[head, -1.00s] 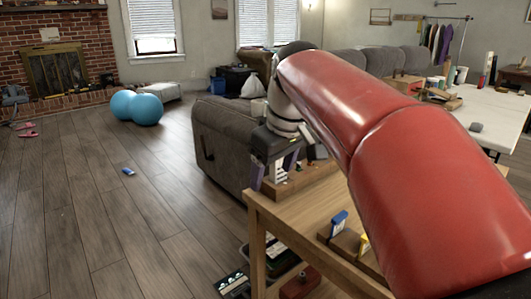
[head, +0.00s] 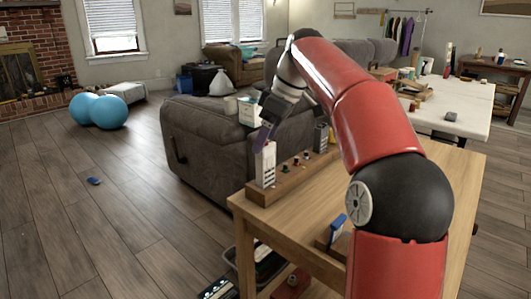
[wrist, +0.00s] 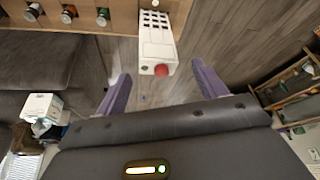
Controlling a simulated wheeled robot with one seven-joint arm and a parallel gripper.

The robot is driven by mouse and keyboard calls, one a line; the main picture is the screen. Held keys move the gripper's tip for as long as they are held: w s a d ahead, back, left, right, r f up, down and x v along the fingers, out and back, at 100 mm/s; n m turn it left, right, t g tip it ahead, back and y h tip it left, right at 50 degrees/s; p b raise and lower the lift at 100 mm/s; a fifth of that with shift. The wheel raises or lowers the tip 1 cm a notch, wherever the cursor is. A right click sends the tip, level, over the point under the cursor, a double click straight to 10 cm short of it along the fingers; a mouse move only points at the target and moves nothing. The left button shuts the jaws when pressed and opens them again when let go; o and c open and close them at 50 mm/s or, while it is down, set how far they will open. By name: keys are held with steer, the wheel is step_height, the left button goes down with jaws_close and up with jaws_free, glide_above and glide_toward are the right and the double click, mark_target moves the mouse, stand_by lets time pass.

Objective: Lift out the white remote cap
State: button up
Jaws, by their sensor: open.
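The white remote (head: 265,165) stands upright at the left end of a wooden rack (head: 294,183) on the table's far edge. In the wrist view the white remote (wrist: 155,38) shows a block of dark buttons and a round red end piece (wrist: 161,70). My gripper (head: 264,138) is just above and at the top of the remote in the head view. Its purple fingers (wrist: 160,69) are spread wide in the wrist view, one on each side of the remote's red end, with gaps on both sides. Nothing is held.
The rack also holds several small dark-topped pieces (wrist: 68,14) and a dark grey upright item (head: 321,137). A blue item (head: 338,227) stands nearer on the wooden table (head: 400,172). A grey sofa (head: 215,140) is close behind. Open floor lies left.

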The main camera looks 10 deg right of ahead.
steer(key=shift+x, duration=1.1)
steer(key=c, duration=0.9)
steer(key=shift+r, duration=0.15)
steer(key=shift+c, duration=0.2)
